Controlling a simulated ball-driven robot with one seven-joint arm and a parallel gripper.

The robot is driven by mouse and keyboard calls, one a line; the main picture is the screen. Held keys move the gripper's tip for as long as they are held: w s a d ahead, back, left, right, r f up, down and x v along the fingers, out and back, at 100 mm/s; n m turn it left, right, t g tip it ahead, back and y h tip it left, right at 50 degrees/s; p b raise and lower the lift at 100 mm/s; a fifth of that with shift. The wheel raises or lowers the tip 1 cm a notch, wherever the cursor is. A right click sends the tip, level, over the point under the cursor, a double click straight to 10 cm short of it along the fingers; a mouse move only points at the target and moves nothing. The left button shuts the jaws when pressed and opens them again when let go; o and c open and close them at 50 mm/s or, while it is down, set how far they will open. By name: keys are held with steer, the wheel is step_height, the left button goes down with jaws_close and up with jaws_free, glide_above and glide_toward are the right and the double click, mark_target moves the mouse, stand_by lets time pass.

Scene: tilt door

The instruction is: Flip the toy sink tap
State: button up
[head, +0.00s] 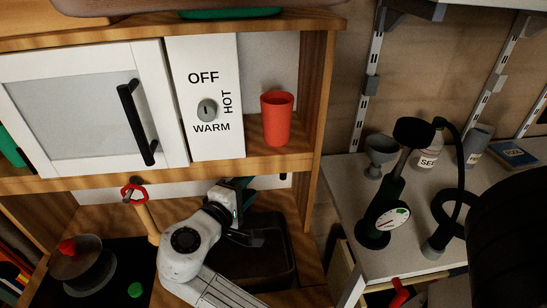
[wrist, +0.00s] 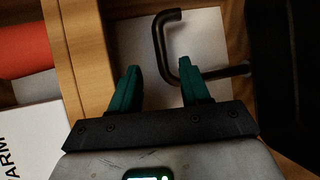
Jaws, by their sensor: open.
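The toy sink tap (wrist: 161,45) is a black bent tube in the wrist view. It stands in front of a white back panel, with a hooked end at the top and an arm running right toward the dark sink. My gripper (wrist: 162,76) has teal fingers, open and apart. The tap's bend lies just beyond the fingertips, close to the right finger; I cannot tell whether they touch. In the head view my gripper (head: 242,188) is over the back of the dark sink basin (head: 275,268), and my wrist hides much of the tap.
A red cup (head: 277,118) stands on the shelf above, beside the OFF/WARM/HOT dial panel (head: 218,75). A white cabinet door (head: 70,100) is at left. A pot (head: 82,265) sits on the hob. A side table with a black pump (head: 385,210) is at right.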

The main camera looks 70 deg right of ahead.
mark_target(266, 168)
steer(key=d, duration=0.3)
steer(key=d+f+b, duration=0.1)
steer(key=d, duration=0.3)
steer(key=d+f, duration=0.1)
steer(key=d, duration=0.2)
steer(key=shift+s+d, duration=0.2)
steer(key=shift+c, duration=0.2)
jaws_close()
